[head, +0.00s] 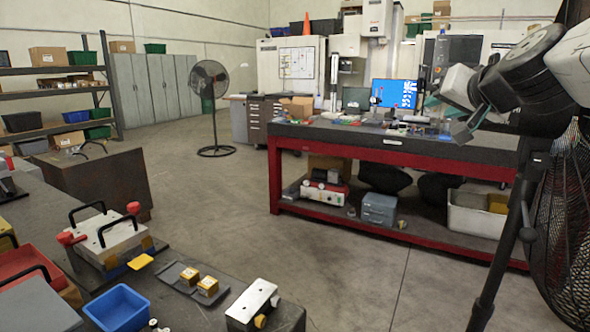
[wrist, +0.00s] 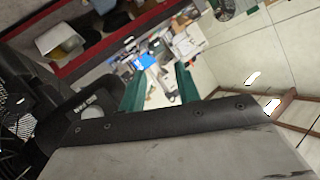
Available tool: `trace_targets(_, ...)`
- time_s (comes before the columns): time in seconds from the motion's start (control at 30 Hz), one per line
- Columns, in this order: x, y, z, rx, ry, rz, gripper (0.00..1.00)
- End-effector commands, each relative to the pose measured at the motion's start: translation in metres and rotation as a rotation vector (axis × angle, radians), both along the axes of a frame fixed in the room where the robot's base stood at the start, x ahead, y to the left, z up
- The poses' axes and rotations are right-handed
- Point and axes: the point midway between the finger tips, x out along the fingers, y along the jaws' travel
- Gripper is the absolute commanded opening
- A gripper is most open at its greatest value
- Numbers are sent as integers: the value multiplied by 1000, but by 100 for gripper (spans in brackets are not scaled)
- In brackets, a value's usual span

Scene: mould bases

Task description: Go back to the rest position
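My gripper (head: 449,117) is raised at the right of the head view, in front of the red-framed bench. In the wrist view its two green fingers (wrist: 160,88) stand apart with nothing between them. A mould base (head: 110,240) with black handles and red knobs sits on the dark table at the lower left. A smaller metal block (head: 252,303) with a brass-coloured part lies near that table's right end. Two small yellow blocks (head: 198,282) sit on a grey tray (head: 168,272) between them.
A blue bin (head: 119,308) and a red bin (head: 22,262) stand on the dark table. The red bench (head: 400,157) holds a monitor (head: 394,93) and clutter. A black fan (head: 209,85) stands behind. The floor (head: 330,255) between table and bench is clear.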

Motion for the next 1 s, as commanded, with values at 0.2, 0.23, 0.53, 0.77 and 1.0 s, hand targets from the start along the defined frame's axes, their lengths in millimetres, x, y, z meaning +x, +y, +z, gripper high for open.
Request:
trace_targets(0.2, -112, 55, -115, -102, 427, 262, 33)
trace_targets(0.23, -130, 57, -129, -117, 490, 283, 33)
trace_targets(0.53, -272, 38, -226, -276, 999, 323, 33)
trace_targets(0.77, -301, 27, -240, -313, 1108, 304, 33)
trace_targets(1.0, -300, 27, -239, -313, 1105, 304, 33)
